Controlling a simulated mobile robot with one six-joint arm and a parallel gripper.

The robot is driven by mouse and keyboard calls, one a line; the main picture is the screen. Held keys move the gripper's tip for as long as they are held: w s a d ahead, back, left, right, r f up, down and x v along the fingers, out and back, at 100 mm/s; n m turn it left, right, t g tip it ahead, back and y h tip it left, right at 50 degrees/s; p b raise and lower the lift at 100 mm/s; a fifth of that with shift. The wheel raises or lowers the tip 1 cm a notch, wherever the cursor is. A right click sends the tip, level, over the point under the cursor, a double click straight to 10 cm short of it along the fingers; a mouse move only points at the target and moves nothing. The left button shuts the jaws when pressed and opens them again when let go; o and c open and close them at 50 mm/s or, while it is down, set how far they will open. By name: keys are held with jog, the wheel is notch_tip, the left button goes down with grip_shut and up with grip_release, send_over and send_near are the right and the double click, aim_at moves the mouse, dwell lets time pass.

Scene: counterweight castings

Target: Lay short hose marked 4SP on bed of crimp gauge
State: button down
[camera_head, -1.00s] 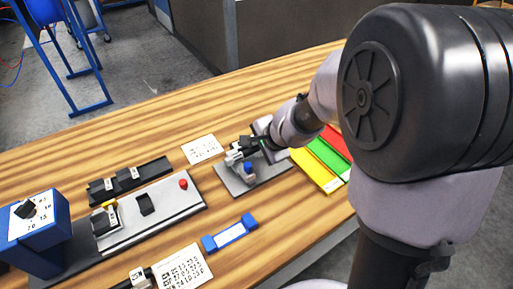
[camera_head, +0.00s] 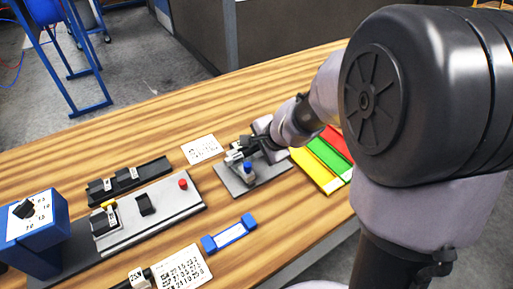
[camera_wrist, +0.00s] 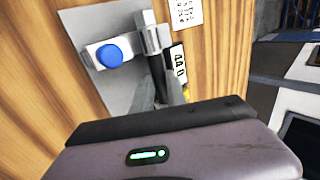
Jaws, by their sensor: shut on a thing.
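The crimp gauge is a grey plate (camera_head: 240,187) with a blue button (camera_head: 248,167), seen past the middle of the bench. In the wrist view its plate (camera_wrist: 88,18) and blue button (camera_wrist: 110,56) show at upper left. My gripper (camera_head: 252,150) is over the gauge, shut on a short black hose (camera_wrist: 158,76) with a metal end fitting (camera_wrist: 150,36). A white tag (camera_wrist: 177,62) shows beside the hose, its print too partial to read surely. The fitting overlaps the plate's edge in the wrist view. I cannot tell whether the hose touches the bed, which is partly hidden.
Yellow, green and red strips (camera_head: 316,170) lie right of the gauge. A black rack (camera_head: 128,180) holds tagged pieces at left, behind a grey fixture with a red button (camera_head: 183,184). A blue dial box (camera_head: 38,235) stands far left. A blue-ended bar (camera_head: 229,234) lies in front.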

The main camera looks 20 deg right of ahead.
jog(key=shift+f+b, duration=0.7)
jog(key=shift+b, duration=0.1)
jog(key=c, duration=1.3)
grip_release()
jog(key=shift+o, duration=0.2)
notch_tip(320, 180, up, 7)
jog(key=p, duration=0.6)
